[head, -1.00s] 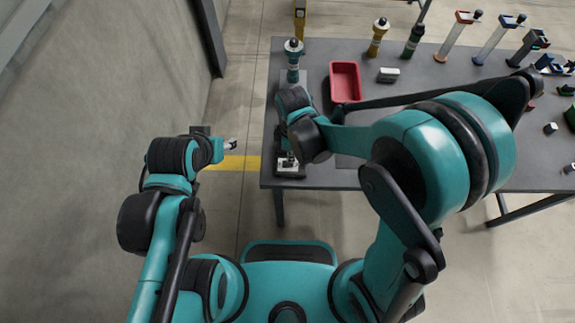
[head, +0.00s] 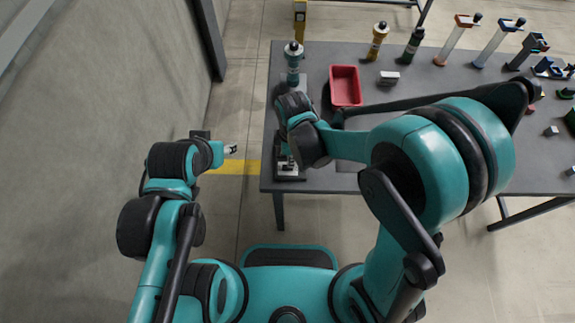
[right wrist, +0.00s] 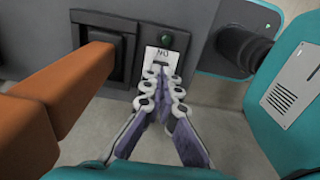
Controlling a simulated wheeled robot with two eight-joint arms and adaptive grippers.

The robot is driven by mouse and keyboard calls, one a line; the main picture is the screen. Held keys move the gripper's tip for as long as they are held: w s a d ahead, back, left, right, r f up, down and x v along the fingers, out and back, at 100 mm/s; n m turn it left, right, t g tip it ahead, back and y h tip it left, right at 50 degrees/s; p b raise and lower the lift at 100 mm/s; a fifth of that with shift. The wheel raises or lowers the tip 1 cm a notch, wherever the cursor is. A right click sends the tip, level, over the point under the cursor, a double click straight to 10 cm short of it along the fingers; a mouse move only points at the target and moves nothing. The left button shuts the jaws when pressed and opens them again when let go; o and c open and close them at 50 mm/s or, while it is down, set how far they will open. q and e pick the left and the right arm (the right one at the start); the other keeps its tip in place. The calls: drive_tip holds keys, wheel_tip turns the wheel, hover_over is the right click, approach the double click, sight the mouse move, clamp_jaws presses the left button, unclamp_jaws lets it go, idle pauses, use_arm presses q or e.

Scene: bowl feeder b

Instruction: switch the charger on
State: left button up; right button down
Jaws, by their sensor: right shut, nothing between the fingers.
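In the right wrist view a dark grey charger panel (right wrist: 106,78) carries a white switch plate (right wrist: 152,57) with small markings and a dark slot. A dark green indicator (right wrist: 166,38) sits above the plate. My right gripper (right wrist: 160,77) is shut and empty, its fingertips at the lower part of the plate and partly covering it; contact cannot be told. In the head view a dark unit (head: 291,178) stands at the table's near left corner, under my right arm. My left gripper (head: 232,149) hangs left of the table; its jaws are too small to judge.
An orange block-like part (right wrist: 55,105) stands close left of my right fingers. A dark cylindrical part (right wrist: 243,50) is at right. On the table (head: 430,150), a red bin (head: 345,86), a small grey box (head: 389,78) and several tools lie farther back.

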drive_tip(key=shift+f+b, duration=0.95)
drive_tip(key=shift+f, duration=0.1)
idle(0.9)
wheel_tip(320, 180, up, 7)
drive_tip(key=p, duration=0.5)
idle(0.3)
idle(0.4)
drive_tip(key=shift+d+r, duration=0.25)
drive_tip(key=s+d+r+m+t+b, duration=0.1)
drive_tip(key=s+d+r+m+t, duration=0.1)
drive_tip(key=d+r+m, duration=0.3)
drive_tip(key=s+d+r+m+t+b, duration=0.1)
drive_tip(key=s+d+r+m+t, duration=0.2)
drive_tip(key=d+m, duration=0.9)
drive_tip(key=shift+d+r+m+t+b, duration=0.15)
drive_tip(key=shift+r+m+t+b, duration=0.25)
drive_tip(key=shift+r+t, duration=0.75)
